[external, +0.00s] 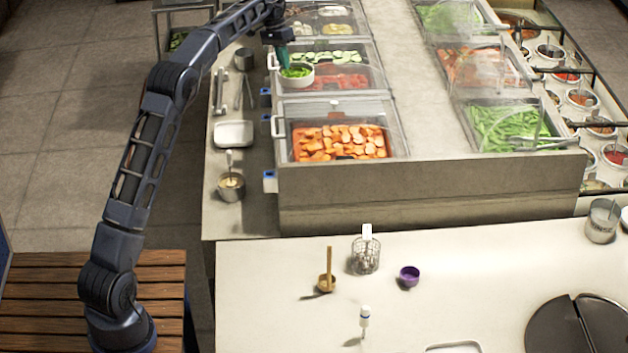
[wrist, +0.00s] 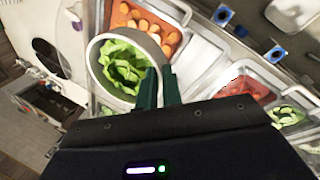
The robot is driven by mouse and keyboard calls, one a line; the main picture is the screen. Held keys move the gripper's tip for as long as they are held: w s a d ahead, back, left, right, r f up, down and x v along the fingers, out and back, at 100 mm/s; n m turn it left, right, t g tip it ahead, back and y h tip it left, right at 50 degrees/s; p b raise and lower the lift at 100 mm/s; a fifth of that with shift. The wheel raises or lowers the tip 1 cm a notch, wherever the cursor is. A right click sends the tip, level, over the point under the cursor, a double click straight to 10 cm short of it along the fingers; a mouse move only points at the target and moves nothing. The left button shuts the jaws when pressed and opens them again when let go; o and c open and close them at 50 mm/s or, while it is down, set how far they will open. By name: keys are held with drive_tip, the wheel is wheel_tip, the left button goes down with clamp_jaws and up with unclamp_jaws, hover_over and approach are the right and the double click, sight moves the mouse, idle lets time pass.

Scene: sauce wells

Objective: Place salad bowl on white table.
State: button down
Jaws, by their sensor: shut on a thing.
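The salad bowl (external: 297,80) is a small white bowl with green leaves in it. In the external view it hangs at the top, over the salad bar's lidded food bins. My gripper (external: 284,60) is above it, with its green fingers shut on the bowl's rim. In the wrist view the bowl (wrist: 104,58) is left of centre, and the green fingers (wrist: 159,90) are at its right rim. The white table (external: 270,270) is in the front of the external view, well away from the bowl.
On the white table stand a wooden-handled pot (external: 326,281), a wire basket (external: 366,254), a purple cup (external: 409,276) and a small white-topped bottle (external: 364,318). A dark round board (external: 560,325) lies at the right. The table's left front is clear. The salad bar (external: 420,195) has raised transparent lids.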

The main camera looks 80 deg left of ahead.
drive_tip(key=w+d, duration=0.4)
drive_tip(key=w+d+m, duration=0.1)
drive_tip(key=w+d, duration=0.3)
drive_tip(key=w, duration=0.1)
drive_tip(key=w+d+m, duration=0.1)
drive_tip(key=w+d, duration=0.3)
drive_tip(key=w, duration=0.1)
drive_tip(key=shift+w+d+g, duration=0.2)
drive_tip(key=shift+d+g, duration=0.2)
drive_tip(key=w+d+m, duration=0.2)
drive_tip(key=w+d, duration=0.4)
drive_tip(key=d, duration=0.3)
drive_tip(key=w+d+m, duration=0.1)
drive_tip(key=w+d, duration=0.5)
drive_tip(key=d, duration=0.3)
drive_tip(key=m+g, duration=0.2)
drive_tip(key=m, duration=0.3)
hover_over(432, 327)
wheel_tip(432, 327, down, 38)
drive_tip(key=shift+f+g, duration=0.1)
drive_tip(key=shift+g, duration=0.2)
drive_tip(key=c, duration=1.8)
unclamp_jaws()
drive_tip(key=shift+o, duration=1.2)
